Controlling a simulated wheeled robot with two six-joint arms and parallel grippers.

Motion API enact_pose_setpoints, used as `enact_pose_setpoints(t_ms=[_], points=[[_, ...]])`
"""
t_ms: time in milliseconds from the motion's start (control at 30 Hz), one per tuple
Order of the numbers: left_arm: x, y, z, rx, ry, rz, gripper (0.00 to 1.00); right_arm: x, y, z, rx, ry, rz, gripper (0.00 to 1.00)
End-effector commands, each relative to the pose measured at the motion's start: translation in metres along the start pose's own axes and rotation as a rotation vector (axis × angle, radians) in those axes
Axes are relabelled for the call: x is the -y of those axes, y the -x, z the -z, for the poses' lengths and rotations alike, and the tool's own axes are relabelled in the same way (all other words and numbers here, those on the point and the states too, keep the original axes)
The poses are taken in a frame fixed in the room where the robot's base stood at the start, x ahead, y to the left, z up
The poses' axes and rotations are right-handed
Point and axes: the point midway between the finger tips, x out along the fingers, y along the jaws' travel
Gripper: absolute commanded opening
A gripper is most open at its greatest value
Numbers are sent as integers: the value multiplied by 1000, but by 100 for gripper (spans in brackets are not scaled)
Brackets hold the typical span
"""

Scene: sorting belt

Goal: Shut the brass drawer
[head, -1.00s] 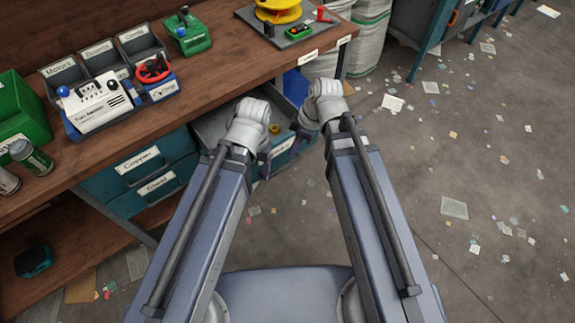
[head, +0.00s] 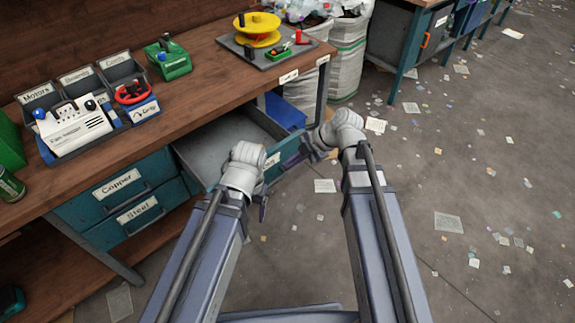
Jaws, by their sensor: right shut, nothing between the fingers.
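The open drawer (head: 215,148) under the workbench is pulled out, with its grey inside showing and looking empty where visible. Its teal front (head: 282,166) faces the floor side; its label is mostly hidden by my arms, so I cannot read it. My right gripper (head: 297,153) is shut and empty at the right part of that front; I cannot tell whether it touches. My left gripper (head: 262,208) hangs low before the drawer front, mostly hidden behind its own wrist, so its jaws are unclear.
Shut drawers labelled Copper (head: 118,186) and Steel (head: 138,211) are left of the open one. The workbench top (head: 190,100) carries bins, a white device and a yellow spool (head: 257,28). White sacks (head: 347,55) stand behind. The floor on the right is open, with scattered scraps.

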Motion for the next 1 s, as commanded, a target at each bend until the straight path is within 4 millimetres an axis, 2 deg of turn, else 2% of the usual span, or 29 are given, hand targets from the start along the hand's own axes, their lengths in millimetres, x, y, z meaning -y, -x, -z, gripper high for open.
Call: enact_pose_setpoints(t_ms=[33,433,500,633,1000], points=[[-2,-16,1,0,0,0,76,3,-17,-3,-1,3,1,0],[-7,-69,4,0,0,0,76,3,-84,-3,-1,2,2,0],[-6,-61,4,0,0,0,76,-14,-84,-1,-1,1,1,0],[-6,-61,4,0,0,0,76,-27,-90,-1,0,1,1,0],[-6,-61,4,0,0,0,76,-35,-96,0,0,-1,1,0]])
